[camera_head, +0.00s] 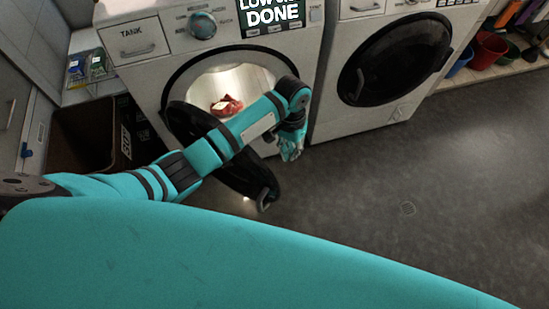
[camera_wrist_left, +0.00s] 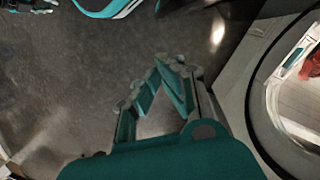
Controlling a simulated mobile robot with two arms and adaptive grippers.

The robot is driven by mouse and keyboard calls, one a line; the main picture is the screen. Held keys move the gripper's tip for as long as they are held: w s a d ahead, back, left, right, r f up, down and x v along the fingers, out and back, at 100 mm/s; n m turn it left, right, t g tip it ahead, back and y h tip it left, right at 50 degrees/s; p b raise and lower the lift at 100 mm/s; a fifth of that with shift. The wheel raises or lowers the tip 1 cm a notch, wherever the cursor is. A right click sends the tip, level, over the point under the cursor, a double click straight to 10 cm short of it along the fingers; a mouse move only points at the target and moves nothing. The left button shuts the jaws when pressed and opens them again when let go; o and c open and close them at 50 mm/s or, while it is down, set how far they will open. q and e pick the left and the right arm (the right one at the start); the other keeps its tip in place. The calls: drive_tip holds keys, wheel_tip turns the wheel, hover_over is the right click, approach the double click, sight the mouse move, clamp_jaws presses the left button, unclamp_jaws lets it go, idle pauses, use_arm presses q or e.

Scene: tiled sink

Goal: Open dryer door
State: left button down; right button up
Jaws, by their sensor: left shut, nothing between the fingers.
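The dryer (camera_head: 150,80) is the left white machine, with a display reading DONE. Its dark round door (camera_head: 250,180) stands open, swung out in front of the machine, partly hidden behind my left arm. The door's handle end (camera_head: 266,198) is at its lower right. The lit drum opening shows red and white cloth (camera_head: 227,105) inside. My left gripper (camera_head: 291,152) is just right of the open door, in front of the dryer's lower right side, pointing down. In the left wrist view its fingertips (camera_wrist_left: 165,62) meet, with nothing between them.
A second white machine (camera_head: 345,115) with a shut dark door (camera_head: 405,60) stands to the right. A brown bin (camera_head: 85,130) is left of the dryer. Colored buckets (camera_head: 488,50) sit on a shelf at top right. The grey floor (camera_head: 420,180) is clear.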

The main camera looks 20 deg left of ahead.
use_arm(q)
drive_tip(key=w+a+r+y, duration=0.2)
drive_tip(key=w+a+r, duration=0.1)
drive_tip(key=w+r, duration=0.25)
drive_tip(key=s+a+f+p, duration=0.1)
drive_tip(key=s+f, duration=0.6)
drive_tip(key=f, duration=0.2)
drive_tip(key=shift+a+g, duration=0.25)
drive_tip(key=shift+g, duration=0.15)
